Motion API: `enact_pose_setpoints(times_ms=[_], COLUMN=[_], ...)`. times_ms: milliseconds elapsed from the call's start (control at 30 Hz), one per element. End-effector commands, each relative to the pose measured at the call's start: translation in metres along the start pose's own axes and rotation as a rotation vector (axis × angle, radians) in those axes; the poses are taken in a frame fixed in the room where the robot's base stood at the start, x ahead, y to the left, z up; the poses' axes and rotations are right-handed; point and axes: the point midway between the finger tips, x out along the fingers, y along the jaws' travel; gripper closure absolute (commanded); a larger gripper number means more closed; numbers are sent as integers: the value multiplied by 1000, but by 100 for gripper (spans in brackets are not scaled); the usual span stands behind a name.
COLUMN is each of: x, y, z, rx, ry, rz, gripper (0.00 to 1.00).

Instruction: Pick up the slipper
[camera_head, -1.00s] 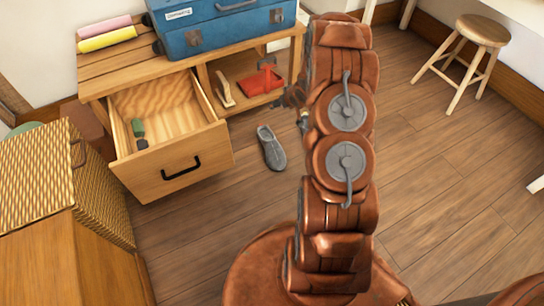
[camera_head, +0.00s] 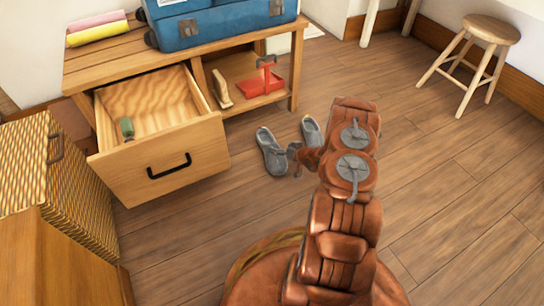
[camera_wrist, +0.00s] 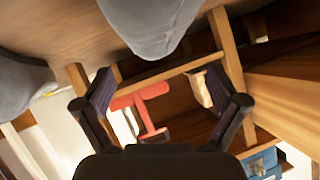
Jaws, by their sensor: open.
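Two grey slippers lie on the wooden floor in front of the bench. The left slipper (camera_head: 271,152) is fully visible; the right slipper (camera_head: 312,130) is partly hidden behind my arm. My gripper (camera_head: 297,158) is low beside the left slipper's right side, small and partly hidden by my arm in the head view. In the wrist view my gripper (camera_wrist: 157,92) has its two dark fingers spread with nothing between them. One slipper (camera_wrist: 150,22) fills the top middle there, and the other slipper (camera_wrist: 25,85) is at the left edge.
A wooden bench (camera_head: 85,73) has an open drawer (camera_head: 165,168) left of the slippers. Its shelf holds a red tool (camera_head: 262,84) and a wooden-handled item (camera_head: 221,90). A stool (camera_head: 490,30) is far right; floor between is clear.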

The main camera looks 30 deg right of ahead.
Motion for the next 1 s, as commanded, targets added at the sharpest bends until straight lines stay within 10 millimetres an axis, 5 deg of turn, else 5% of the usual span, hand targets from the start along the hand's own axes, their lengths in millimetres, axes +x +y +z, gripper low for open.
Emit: enact_pose_setpoints(times_ms=[633,900,1000], x=[61,65,65], y=[5,4,4], z=[9,6,6], rx=[-3,0,0], ry=[0,0,-1], rz=[1,2,2], gripper=[4,4,12])
